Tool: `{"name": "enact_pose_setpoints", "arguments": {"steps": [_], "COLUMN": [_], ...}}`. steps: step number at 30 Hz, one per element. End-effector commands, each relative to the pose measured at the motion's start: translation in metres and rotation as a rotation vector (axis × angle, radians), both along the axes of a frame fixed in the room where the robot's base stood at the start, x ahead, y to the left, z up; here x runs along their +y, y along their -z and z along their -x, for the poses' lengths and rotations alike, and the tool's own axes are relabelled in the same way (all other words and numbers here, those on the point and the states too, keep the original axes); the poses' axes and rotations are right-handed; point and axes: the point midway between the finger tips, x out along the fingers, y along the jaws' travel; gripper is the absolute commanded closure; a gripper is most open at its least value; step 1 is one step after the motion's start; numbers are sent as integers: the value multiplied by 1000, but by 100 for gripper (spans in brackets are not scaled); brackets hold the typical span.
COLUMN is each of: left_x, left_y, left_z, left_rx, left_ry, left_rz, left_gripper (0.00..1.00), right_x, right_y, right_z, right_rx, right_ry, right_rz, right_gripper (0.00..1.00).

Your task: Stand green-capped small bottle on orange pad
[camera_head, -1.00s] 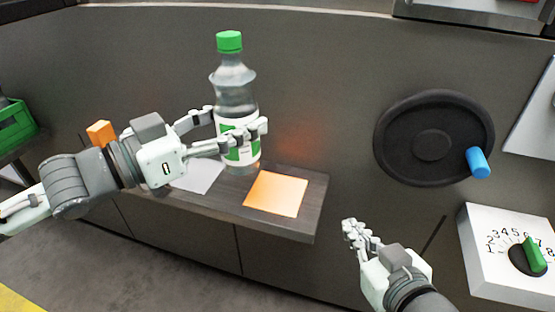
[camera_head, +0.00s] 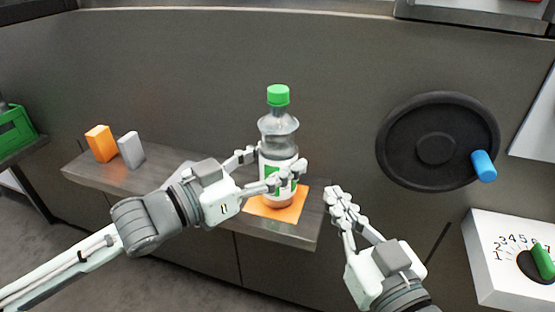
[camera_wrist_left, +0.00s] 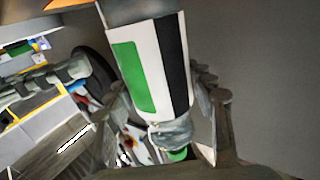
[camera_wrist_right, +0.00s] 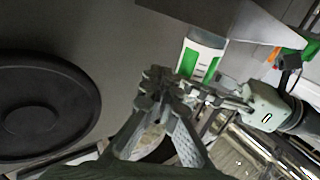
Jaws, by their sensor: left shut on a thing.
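A clear bottle with a green cap and a white and green label (camera_head: 278,135) stands upright at the orange pad (camera_head: 262,208) on the shelf. Its base overlaps the pad in the head view; I cannot tell whether it touches. My left gripper (camera_head: 277,172) is shut on the bottle around its label, and the label fills the middle of the left wrist view (camera_wrist_left: 145,65). My right gripper (camera_head: 338,194) is beside the shelf's right end, apart from the bottle, with its fingers close together. The bottle's lower part also shows in the right wrist view (camera_wrist_right: 200,58).
The dark shelf (camera_head: 290,232) also holds an orange block (camera_head: 101,143) and a grey block (camera_head: 131,150) at its left. A black wheel with a blue handle (camera_head: 437,142) is on the wall at right. A white dial box (camera_head: 500,262) stands lower right.

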Motion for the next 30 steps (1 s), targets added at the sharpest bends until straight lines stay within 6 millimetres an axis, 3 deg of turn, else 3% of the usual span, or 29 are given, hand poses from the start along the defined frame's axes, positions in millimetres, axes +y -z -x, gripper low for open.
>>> {"name": "enact_pose_setpoints", "arguments": {"steps": [7, 8, 12, 23, 30], "left_x": [0, 0, 0, 0, 32], "left_y": [1, 2, 2, -2, 2], "left_z": [0, 0, 0, 0, 24], "left_rx": [-3, 0, 1, -1, 5], "left_ry": [1, 0, 0, 0, -2], "left_rz": [3, 0, 1, 1, -5], "left_gripper": [97, 43, 26, 26, 26], "right_x": [0, 0, 0, 0, -1], "right_y": [-1, -1, -1, -1, 3], "right_z": [0, 0, 0, 0, 0], "right_rx": [-4, -5, -5, -2, 18], "right_ry": [-1, -1, -1, -1, 2], "right_rz": [-2, -3, -3, -1, 8], "right_gripper": [100, 100, 100, 100, 100]}}
